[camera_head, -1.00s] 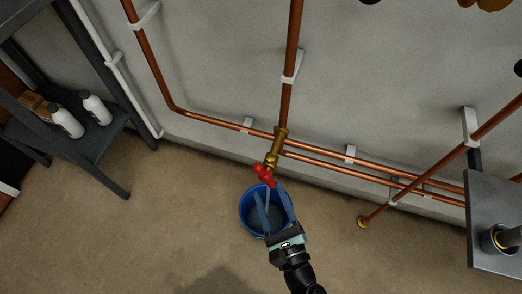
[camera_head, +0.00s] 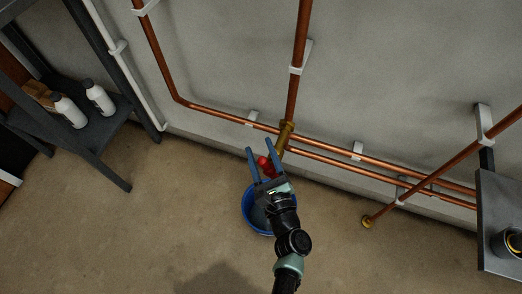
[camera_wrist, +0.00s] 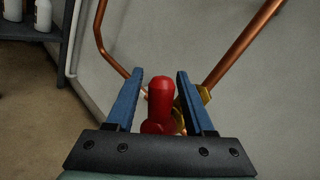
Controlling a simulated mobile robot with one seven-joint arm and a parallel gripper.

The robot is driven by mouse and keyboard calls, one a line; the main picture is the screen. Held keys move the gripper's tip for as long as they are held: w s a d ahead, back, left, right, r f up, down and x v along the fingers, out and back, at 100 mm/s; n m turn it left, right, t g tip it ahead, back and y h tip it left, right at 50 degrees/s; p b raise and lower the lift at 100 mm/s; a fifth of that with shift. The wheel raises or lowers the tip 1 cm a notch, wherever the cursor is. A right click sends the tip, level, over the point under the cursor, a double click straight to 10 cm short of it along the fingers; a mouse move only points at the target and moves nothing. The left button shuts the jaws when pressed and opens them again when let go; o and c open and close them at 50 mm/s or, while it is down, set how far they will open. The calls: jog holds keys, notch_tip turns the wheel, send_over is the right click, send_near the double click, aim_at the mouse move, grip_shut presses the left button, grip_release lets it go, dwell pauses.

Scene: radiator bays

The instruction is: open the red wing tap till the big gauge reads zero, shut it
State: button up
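The red wing tap (camera_head: 267,166) sits on a brass valve body (camera_head: 285,137) at the foot of a vertical copper pipe. In the wrist view one red wing (camera_wrist: 161,100) stands up between my fingers. My gripper (camera_head: 260,149) is open, its two blue fingers on either side of the tap with gaps showing. In the wrist view the open fingers (camera_wrist: 159,73) also frame the tap. The blue bucket (camera_head: 250,214) stands on the floor below, partly hidden by my gripper and arm. The big gauge is not in view.
Copper pipes (camera_head: 325,152) run along the wall's foot, held by white clips. A dark shelf (camera_head: 95,140) with white bottles (camera_head: 69,111) stands at left. A grey metal surface (camera_head: 497,215) with a tin is at right. The floor in front is clear.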

grip_shut()
jog(key=shift+f+m+b, duration=0.15)
jog(key=shift+m+b, duration=0.15)
jog(key=shift+b, duration=0.4)
jog(key=shift+s+d+r+m+t+b, duration=0.1)
jog(key=shift+d+r+m+t+b, duration=0.1)
jog(key=shift+r+m+t+b, duration=0.5)
jog(key=shift+o, duration=0.8)
grip_release()
jog(key=shift+f, duration=0.3)
